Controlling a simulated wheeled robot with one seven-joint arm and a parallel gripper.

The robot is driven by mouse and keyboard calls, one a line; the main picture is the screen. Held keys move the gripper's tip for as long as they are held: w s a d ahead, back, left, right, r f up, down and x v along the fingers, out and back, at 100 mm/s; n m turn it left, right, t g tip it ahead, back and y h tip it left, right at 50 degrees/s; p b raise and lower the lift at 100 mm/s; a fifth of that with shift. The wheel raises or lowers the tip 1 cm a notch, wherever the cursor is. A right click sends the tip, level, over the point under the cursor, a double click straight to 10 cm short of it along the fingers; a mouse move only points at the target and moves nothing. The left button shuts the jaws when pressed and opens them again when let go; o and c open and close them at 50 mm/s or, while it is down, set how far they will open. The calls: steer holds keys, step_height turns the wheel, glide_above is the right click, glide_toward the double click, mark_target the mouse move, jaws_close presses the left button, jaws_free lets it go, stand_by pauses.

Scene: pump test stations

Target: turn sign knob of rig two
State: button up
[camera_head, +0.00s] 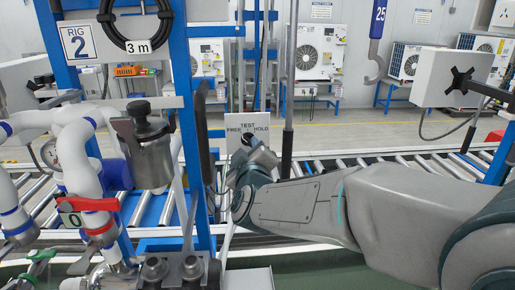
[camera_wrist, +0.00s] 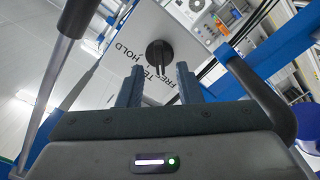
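The sign knob (camera_wrist: 159,52) is a round black knob on a white sign (camera_wrist: 180,25) with the words TEST, FREE and HOLD. In the wrist view it lies just beyond my fingertips. In the head view the sign (camera_head: 236,123) stands just right of the blue rig post, and the knob (camera_head: 249,139) is partly hidden by my wrist. A plate reading RIG 2 (camera_head: 78,42) hangs on the rig at upper left.
Blue rig posts (camera_head: 188,120) and a dark hose stand close left of my gripper. A grey upright pole (camera_head: 290,75) is close right. White pipes with a red-handled valve (camera_head: 88,204) are at left. A roller conveyor (camera_head: 405,163) runs behind. A hook marked 25 (camera_head: 375,50) hangs at right.

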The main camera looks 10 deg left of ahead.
mark_target(248, 141)
steer(key=shift+x, duration=1.2)
jaws_close()
